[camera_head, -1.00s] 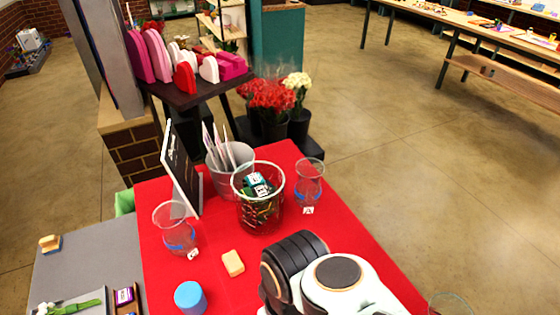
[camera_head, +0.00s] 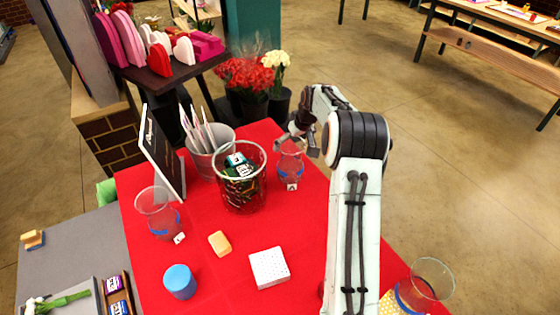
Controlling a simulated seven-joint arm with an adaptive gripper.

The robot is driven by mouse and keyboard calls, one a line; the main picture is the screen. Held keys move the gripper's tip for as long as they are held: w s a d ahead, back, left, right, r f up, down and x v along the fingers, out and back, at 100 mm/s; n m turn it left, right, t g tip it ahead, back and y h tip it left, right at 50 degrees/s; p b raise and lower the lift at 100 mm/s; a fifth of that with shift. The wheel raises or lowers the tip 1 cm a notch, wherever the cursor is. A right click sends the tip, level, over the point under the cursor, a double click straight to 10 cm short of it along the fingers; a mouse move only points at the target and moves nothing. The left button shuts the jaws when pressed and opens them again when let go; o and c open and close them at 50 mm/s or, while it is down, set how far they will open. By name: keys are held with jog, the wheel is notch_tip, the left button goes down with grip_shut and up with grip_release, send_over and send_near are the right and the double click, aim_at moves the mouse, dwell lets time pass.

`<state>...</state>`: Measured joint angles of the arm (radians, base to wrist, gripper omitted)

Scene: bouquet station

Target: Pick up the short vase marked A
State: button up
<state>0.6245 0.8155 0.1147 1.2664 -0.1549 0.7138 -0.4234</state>
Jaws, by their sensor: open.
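The short vase marked A (camera_head: 290,172) is clear glass with a blue band. It stands upright on the red table, right of the large glass container, with a small white tag (camera_head: 292,187) in front. My gripper (camera_head: 297,142) is open at the vase's top, its fingers by the rim. I cannot tell whether they touch the glass or straddle it. The upper rim is partly hidden by the fingers.
A large glass container (camera_head: 240,195) with dark packets stands close left of the vase. A similar tagged vase (camera_head: 157,212) is at the left. A white block (camera_head: 269,268), orange block (camera_head: 220,243) and blue cylinder (camera_head: 180,281) lie in front. Another glass vessel (camera_head: 428,280) is at lower right.

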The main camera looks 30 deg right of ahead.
aim_at(290, 163)
jog(key=x, duration=0.4)
jog(key=d+x, duration=0.1)
jog(key=x, duration=0.1)
jog(key=shift+s+f, duration=0.1)
jog(key=shift+f, duration=0.4)
jog(key=c, duration=1)
